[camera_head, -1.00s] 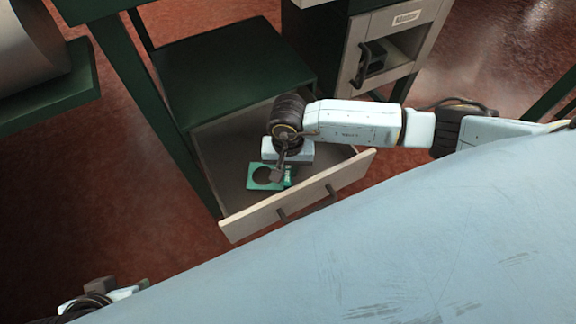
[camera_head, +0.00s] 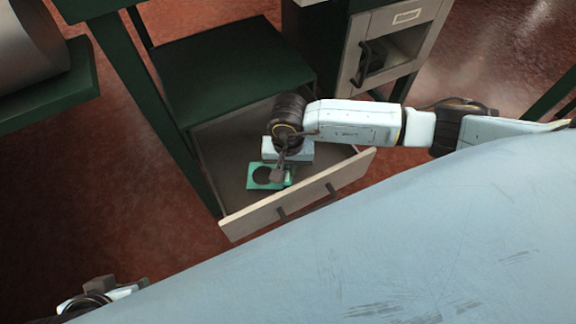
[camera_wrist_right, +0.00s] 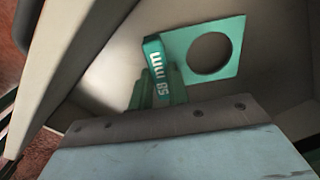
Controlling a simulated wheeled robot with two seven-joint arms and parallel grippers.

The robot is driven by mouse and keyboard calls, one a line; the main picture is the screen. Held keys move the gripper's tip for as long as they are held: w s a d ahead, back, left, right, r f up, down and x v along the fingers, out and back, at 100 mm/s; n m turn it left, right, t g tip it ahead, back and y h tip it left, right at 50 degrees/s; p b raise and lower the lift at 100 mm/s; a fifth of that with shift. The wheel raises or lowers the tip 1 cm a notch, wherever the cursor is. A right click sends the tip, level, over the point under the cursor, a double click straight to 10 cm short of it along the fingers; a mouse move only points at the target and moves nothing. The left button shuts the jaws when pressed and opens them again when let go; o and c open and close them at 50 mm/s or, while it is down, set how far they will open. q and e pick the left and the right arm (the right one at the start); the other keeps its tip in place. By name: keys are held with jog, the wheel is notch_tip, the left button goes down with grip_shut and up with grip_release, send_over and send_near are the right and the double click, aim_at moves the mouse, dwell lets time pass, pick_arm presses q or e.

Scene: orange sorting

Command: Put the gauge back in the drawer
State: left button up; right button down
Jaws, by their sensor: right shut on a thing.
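The gauge (camera_head: 253,183) is a flat green plate with a round hole, over the floor of the open drawer (camera_head: 300,194). My right gripper (camera_head: 280,176) reaches down into the drawer and is shut on the gauge. I cannot tell if the gauge touches the drawer floor. My left gripper (camera_head: 102,286) is at the lower left, partly cut off, and its opening is unclear.
The drawer sits in a dark green cabinet (camera_head: 230,60). A grey cabinet (camera_head: 408,45) with a handle stands to the right. A large pale blue surface (camera_head: 420,240) fills the lower right. A grey cylinder (camera_head: 30,45) lies at the upper left. The drawer around the gauge looks clear.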

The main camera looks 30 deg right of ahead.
jog(key=shift+f+b, duration=0.45)
jog(key=shift+f, duration=0.1)
jog(key=c, duration=1.3)
grip_release()
jog(key=shift+o, duration=0.5)
jog(key=o, duration=0.3)
jog(key=shift+o, duration=0.2)
jog(key=shift+r+p, duration=3)
jog(key=shift+r, duration=1)
jog(key=shift+r, duration=0.1)
